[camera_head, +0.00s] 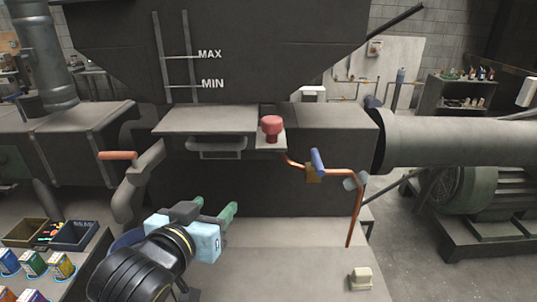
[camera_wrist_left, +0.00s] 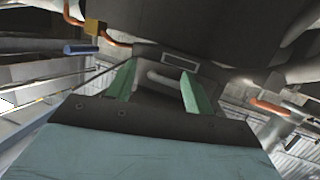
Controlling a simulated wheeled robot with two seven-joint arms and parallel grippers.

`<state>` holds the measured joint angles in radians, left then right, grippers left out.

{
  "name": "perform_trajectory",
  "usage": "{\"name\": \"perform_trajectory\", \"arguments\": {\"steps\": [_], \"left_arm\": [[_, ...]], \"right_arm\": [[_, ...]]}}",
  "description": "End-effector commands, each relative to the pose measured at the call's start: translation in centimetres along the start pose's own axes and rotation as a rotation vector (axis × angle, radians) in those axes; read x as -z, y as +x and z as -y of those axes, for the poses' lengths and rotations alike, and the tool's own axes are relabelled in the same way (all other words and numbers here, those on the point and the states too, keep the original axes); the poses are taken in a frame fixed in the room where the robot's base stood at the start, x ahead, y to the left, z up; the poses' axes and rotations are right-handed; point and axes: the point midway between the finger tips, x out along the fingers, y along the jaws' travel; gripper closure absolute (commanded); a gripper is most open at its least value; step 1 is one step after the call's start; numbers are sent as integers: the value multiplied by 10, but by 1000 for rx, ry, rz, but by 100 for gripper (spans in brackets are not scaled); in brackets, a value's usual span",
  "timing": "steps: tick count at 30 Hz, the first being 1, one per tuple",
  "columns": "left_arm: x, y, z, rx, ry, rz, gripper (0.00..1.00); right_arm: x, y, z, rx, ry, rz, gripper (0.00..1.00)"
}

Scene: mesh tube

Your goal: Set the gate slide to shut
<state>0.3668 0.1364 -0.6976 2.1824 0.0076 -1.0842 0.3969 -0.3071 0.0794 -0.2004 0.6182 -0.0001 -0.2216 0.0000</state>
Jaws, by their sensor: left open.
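The gate slide appears to be the flat grey plate (camera_head: 208,122) under the hopper, with a bar handle (camera_head: 221,153) on its front. It sticks out toward me from below the hopper. My left gripper (camera_head: 214,207) is open and empty, below and in front of the handle, apart from it. In the left wrist view the green fingers (camera_wrist_left: 158,76) frame a grey handle (camera_wrist_left: 166,80) that lies beyond them. My right gripper is in neither view.
A red knob (camera_head: 271,127) stands right of the slide. A blue-handled valve (camera_head: 317,160) sits on a copper pipe. An orange-handled lever (camera_head: 118,156) is at left. A large pipe (camera_head: 460,140) runs right.

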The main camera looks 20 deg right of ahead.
Motion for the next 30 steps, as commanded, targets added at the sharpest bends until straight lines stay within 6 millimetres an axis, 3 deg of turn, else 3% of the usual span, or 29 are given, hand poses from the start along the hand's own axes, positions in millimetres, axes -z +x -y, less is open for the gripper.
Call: {"name": "perform_trajectory", "arguments": {"steps": [1,3,7,11,17,30], "left_arm": [[43,-23,-21,-43,25,-74,48],[77,-49,-43,-92,44,-142,48],[110,-85,-69,-153,70,-219,48],[121,-98,-79,-178,79,-246,48],[127,-76,-84,-180,80,-247,48],[147,2,-99,-179,79,-247,48]], "right_arm": [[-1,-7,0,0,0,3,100],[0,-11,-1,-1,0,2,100],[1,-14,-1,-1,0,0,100],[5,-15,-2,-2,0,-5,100],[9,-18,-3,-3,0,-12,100],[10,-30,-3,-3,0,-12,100]]}}
